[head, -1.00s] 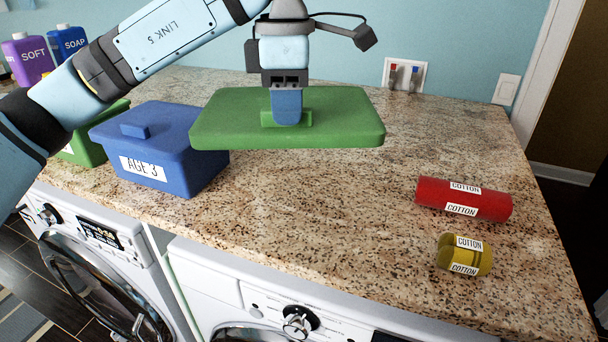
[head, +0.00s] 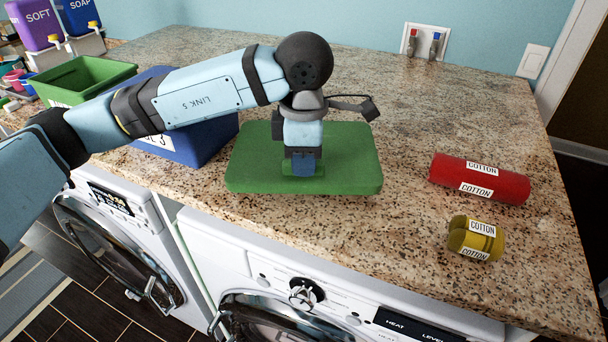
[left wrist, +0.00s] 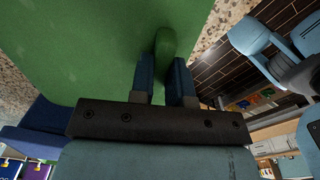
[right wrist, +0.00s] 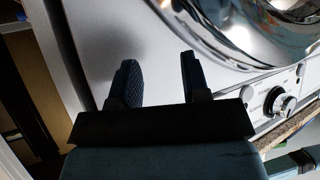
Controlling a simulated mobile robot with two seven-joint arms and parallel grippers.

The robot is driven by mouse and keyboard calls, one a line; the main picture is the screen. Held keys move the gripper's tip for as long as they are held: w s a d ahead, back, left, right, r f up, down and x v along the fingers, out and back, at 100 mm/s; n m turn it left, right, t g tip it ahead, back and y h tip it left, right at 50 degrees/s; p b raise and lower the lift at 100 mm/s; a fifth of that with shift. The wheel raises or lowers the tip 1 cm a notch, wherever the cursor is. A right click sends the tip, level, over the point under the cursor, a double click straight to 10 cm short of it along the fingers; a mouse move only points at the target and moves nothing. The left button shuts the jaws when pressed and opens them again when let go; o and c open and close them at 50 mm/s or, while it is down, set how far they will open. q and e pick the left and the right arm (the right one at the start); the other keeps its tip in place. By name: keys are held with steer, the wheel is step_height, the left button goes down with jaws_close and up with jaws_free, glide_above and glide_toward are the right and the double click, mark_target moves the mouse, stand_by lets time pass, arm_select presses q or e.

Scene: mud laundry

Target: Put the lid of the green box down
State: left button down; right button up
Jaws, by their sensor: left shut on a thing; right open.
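The green lid (head: 345,165) is at the middle of the granite counter, low over it or resting on it; I cannot tell which. My left gripper (head: 301,172) points down and is shut on the lid's handle. In the left wrist view the fingers (left wrist: 168,85) close around the green handle (left wrist: 170,50), with the lid (left wrist: 90,45) filling the upper left. The green box (head: 85,82) stands open at the back left. My right gripper (right wrist: 155,80) is open and empty in front of a white washer (right wrist: 110,35).
A blue box (head: 205,145) stands just left of the lid, partly behind my left arm. A red roll (head: 480,178) and a yellow roll (head: 475,238) labelled COTTON lie at the right. Bare counter (head: 400,120) lies between lid and wall. SOFT (head: 35,22) and SOAP (head: 78,14) containers stand back left.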

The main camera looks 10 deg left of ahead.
arm_select(q)
step_height(320, 180, down, 4)
steer(key=shift+f, duration=0.25)
steer(key=shift+f, duration=0.2)
steer(key=c, duration=1.1)
jaws_free()
steer(key=shift+r, duration=0.1)
steer(key=shift+r, duration=0.1)
